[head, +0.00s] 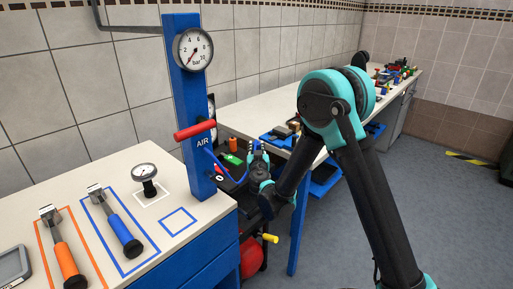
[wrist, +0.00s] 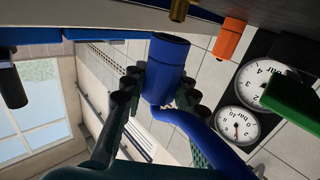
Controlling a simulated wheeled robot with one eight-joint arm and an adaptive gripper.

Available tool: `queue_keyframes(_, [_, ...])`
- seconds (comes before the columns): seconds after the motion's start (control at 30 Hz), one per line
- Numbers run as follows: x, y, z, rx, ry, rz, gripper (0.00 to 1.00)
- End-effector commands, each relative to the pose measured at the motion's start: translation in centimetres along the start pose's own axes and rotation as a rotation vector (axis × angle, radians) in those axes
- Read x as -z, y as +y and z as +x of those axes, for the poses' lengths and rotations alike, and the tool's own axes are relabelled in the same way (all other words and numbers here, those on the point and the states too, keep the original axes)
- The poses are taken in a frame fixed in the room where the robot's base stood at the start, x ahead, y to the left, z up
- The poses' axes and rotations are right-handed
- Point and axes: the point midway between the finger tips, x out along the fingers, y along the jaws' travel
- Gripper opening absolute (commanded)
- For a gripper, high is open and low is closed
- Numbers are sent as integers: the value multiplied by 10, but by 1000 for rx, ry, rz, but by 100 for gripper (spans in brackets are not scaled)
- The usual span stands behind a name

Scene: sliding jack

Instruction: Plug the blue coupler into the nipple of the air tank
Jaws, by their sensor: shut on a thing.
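My gripper (wrist: 152,85) is shut on the blue coupler (wrist: 167,58), a blue cylinder whose wide end points to the top of the wrist view. A blue hose (wrist: 202,132) trails from its other end. A brass nipple (wrist: 178,10) shows at the top edge of the wrist view, just beyond the coupler and apart from it. In the head view my gripper (head: 258,150) is small, beyond the blue post, and partly hides the coupler. The red air tank (head: 250,260) shows low beside the bench, mostly hidden.
In the wrist view an orange cap (wrist: 228,38), a green part (wrist: 292,100) and two gauges (wrist: 262,82) lie right of the coupler. The blue post (head: 186,100) with its red lever (head: 195,130) stands close left of my gripper. A yellow handle (head: 270,238) sticks out low.

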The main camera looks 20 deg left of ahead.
Motion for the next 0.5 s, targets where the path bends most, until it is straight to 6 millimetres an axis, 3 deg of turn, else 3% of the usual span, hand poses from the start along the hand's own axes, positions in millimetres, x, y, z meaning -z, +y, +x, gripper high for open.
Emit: queue_keyframes(0.5, [-10,0,0,0,0,0,0])
